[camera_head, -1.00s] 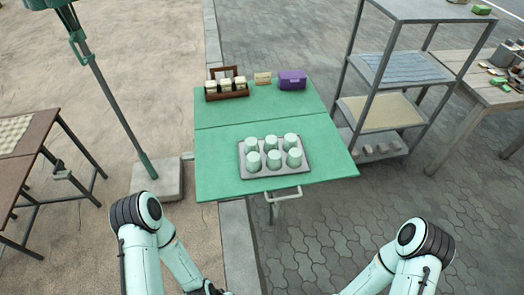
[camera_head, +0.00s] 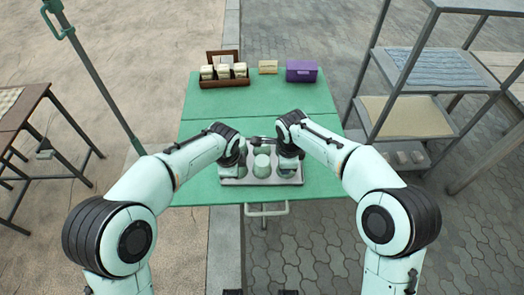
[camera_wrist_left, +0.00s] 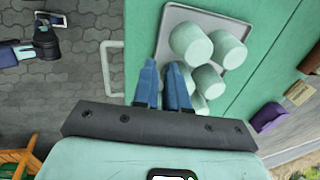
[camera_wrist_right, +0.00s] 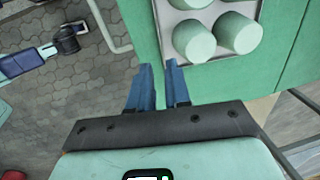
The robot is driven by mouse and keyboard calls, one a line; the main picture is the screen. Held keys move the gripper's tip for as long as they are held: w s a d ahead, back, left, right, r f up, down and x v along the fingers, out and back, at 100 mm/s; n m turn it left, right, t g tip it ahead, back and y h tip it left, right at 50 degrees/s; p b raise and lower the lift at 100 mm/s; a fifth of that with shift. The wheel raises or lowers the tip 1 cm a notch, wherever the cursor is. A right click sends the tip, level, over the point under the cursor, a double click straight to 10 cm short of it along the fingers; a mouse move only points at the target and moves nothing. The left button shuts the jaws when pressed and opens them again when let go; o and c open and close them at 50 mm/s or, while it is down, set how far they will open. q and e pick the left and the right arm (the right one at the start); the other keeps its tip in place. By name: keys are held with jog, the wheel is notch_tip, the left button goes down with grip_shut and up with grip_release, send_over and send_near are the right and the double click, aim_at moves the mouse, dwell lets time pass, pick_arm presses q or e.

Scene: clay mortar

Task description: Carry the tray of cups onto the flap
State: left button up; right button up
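The grey tray (camera_head: 232,182) of pale green cups (camera_head: 262,167) lies on the front section of the green table (camera_head: 190,190). A seam crosses the table behind it. My left gripper (camera_head: 247,155) is at the tray's left part and my right gripper (camera_head: 280,150) at its right part; the wrists hide several cups. In the left wrist view my left gripper's blue fingers (camera_wrist_left: 163,70) are slightly apart, beside the tray rim and cups. In the right wrist view my right gripper's fingers (camera_wrist_right: 158,68) are apart near a tray corner. I cannot tell whether they touch the tray.
A brown rack of cartons (camera_head: 224,75), a tan card (camera_head: 268,67) and a purple box (camera_head: 301,71) stand at the table's back. A handle (camera_head: 265,210) is at its front edge. A metal shelf (camera_head: 408,115) is right, a pole (camera_head: 95,85) and another table (camera_head: 25,120) left.

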aim_at(236, 183)
pick_arm(q)
jog(key=shift+s+a+r, duration=0.1)
jog(key=shift+s, duration=0.05)
pick_arm(e)
jog(key=shift+s+r, duration=0.1)
